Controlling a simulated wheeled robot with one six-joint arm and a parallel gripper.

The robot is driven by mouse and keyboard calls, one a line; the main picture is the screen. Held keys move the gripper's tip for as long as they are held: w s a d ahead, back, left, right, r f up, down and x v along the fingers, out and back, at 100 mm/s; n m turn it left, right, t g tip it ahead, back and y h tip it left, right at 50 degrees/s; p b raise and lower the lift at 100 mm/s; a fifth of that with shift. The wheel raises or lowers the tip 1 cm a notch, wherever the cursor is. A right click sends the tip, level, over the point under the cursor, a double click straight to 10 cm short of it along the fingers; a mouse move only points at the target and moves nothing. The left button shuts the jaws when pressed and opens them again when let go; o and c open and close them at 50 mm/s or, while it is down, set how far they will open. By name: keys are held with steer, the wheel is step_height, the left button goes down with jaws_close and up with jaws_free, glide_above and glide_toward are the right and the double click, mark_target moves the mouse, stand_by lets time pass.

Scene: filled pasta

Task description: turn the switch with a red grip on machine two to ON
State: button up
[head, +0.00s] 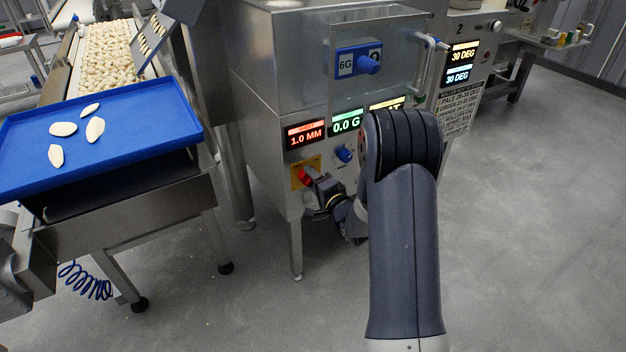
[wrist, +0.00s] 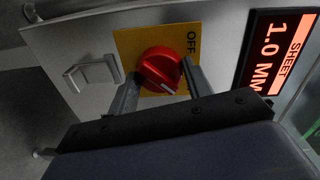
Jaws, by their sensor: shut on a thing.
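The switch's red grip (head: 306,174) sits on a yellow plate (head: 296,183) low on the front of the steel machine. In the wrist view the round red grip (wrist: 158,66) lies before its yellow plate (wrist: 127,42), where OFF is printed sideways at the upper right. A white mark on the grip points to the lower right of that view. My gripper (head: 317,181) is at the switch. In the wrist view its two fingers (wrist: 160,76) stand on either side of the grip and are shut on it. No ON label is visible; part of the plate is hidden.
A red 1.0 MM display (head: 305,134) is above the switch, with a blue knob (head: 343,153) to its right. A square pale fitting (wrist: 93,74) is beside the plate. A blue tray (head: 110,150) with pasta stands left. Grey floor is open at right.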

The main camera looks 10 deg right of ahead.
steer(key=o, duration=1)
steer(key=shift+c, duration=0.2)
steer(key=p+v, duration=0.2)
steer(key=v, duration=0.8)
steer(key=shift+s, duration=0.4)
steer(key=shift+d, duration=0.15)
steer(key=b+x, duration=0.2)
steer(key=x, duration=0.8)
steer(key=shift+w+n, duration=0.3)
steer(key=shift+w, duration=0.1)
